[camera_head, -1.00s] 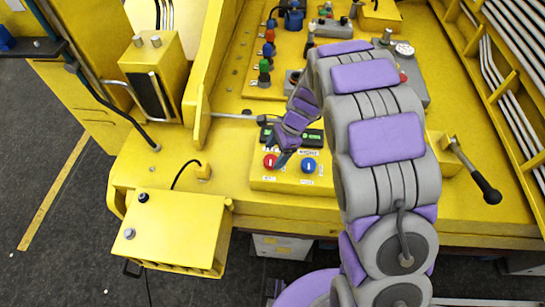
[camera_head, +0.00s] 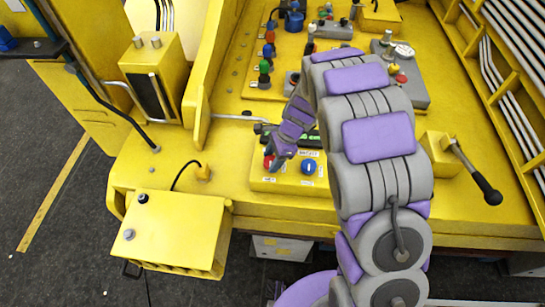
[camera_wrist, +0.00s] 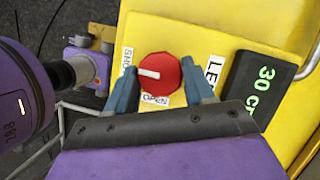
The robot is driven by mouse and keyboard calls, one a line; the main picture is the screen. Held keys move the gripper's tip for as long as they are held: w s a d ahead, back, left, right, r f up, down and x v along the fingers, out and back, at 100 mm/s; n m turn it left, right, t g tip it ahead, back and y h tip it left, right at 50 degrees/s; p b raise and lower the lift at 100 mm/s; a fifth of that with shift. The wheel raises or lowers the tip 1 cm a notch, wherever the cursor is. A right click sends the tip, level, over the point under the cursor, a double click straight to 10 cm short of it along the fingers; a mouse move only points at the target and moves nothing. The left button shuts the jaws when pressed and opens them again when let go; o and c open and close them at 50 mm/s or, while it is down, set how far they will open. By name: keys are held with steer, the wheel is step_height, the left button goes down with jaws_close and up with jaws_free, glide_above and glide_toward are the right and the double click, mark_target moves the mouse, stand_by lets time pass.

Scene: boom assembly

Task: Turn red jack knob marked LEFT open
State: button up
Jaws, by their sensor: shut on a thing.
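The red jack knob (camera_wrist: 166,64) is a round red dial on the yellow panel, with a white pointer bar aimed left in the wrist view. A white label reading OPEN (camera_wrist: 155,99) sits below it, another label (camera_wrist: 127,62) is on its left, and a partly hidden label starting with LE (camera_wrist: 214,70) is on its right. My gripper (camera_wrist: 158,72) has one blue-grey finger on each side of the knob and is shut on it. In the head view my gripper (camera_head: 273,160) covers much of the red knob (camera_head: 268,162).
A blue knob (camera_head: 309,167) sits to the right on the same panel. A dark display with green digits (camera_wrist: 262,85) is close to the right finger. A lever with a black handle (camera_head: 487,188) stands at the right. Colored levers (camera_head: 265,72) line the panel behind.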

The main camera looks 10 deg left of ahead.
steer(key=shift+w, duration=0.1)
steer(key=shift+c, duration=1.3)
steer(key=shift+r+n, duration=0.1)
steer(key=shift+n, duration=0.2)
steer(key=n+p, duration=0.1)
steer(key=n, duration=0.1)
steer(key=shift+w+a+n+g+h+p, duration=0.1)
steer(key=shift+w+n+g+h+p, duration=0.05)
steer(key=shift+n+g+h+p, duration=0.2)
steer(key=n, duration=0.2)
steer(key=n+g+h, duration=0.1)
steer(key=n, duration=0.1)
steer(key=shift+a+n+h+p, duration=0.1)
steer(key=shift+n+h+p, duration=0.15)
steer(key=shift+n+p, duration=0.1)
steer(key=n+h, duration=0.1)
steer(key=n, duration=0.1)
steer(key=n+h, duration=0.1)
steer(key=n, duration=0.2)
steer(key=shift+w+a+g, duration=0.1)
steer(key=shift+a+g, duration=0.05)
steer(key=shift+g, duration=0.2)
steer(key=shift+a+n+h+p, duration=0.1)
steer(key=shift+n+h+p, duration=0.65)
steer(key=shift+n, duration=1.65)
